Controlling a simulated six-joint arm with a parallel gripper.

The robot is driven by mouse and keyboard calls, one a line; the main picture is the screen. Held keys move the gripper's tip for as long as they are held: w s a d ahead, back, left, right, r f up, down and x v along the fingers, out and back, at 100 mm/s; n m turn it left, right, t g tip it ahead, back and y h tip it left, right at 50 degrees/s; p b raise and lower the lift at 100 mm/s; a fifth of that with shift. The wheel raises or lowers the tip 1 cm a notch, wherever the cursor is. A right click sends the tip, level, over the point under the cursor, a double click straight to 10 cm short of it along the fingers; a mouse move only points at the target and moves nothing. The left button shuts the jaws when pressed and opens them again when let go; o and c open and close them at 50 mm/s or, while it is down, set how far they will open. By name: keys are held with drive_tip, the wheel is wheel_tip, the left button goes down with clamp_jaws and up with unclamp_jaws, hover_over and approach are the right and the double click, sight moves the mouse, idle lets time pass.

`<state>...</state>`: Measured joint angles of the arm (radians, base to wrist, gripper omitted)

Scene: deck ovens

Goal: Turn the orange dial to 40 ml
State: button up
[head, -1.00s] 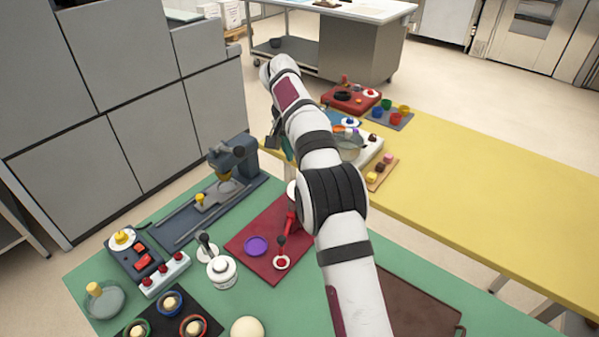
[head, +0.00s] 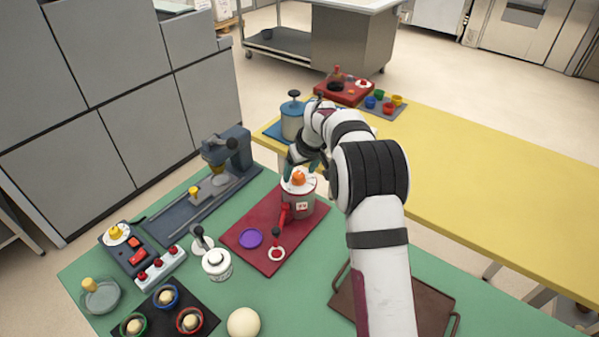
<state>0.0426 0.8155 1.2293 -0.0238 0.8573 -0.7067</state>
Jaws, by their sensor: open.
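The orange dial (head: 298,177) sits on the white top of a grey and white dispenser (head: 299,200) with a red spout lever (head: 284,213). The dispenser stands at the back right of a dark red mat (head: 242,227). My gripper (head: 301,164) is open, pointing down just above the dial. Its fingers are small in the picture and partly covered by the wrist; I cannot tell whether they touch the dial. The scale marks and the dial's setting are too small to read.
A purple disc (head: 251,237) and a small red-knobbed piece (head: 277,252) lie on the mat. A grey press (head: 228,155) stands to the left.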

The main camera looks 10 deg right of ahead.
drive_tip(key=shift+w+a+f, duration=0.1)
drive_tip(key=shift+w+f, duration=0.1)
drive_tip(key=shift+f, duration=0.3)
drive_tip(key=shift+c, duration=0.3)
clamp_jaws()
drive_tip(key=m+h, duration=0.1)
drive_tip(key=m, duration=0.2)
drive_tip(key=m+h, duration=0.1)
drive_tip(key=m, duration=0.2)
drive_tip(key=shift+a+m+h, duration=0.2)
drive_tip(key=shift+m+h, duration=0.2)
drive_tip(key=m+h, duration=0.1)
drive_tip(key=m, duration=0.2)
drive_tip(key=m+g, duration=0.1)
drive_tip(key=m, duration=0.2)
drive_tip(key=shift+a+h, duration=0.1)
drive_tip(key=shift+h, duration=0.3)
drive_tip(key=shift+m, duration=0.3)
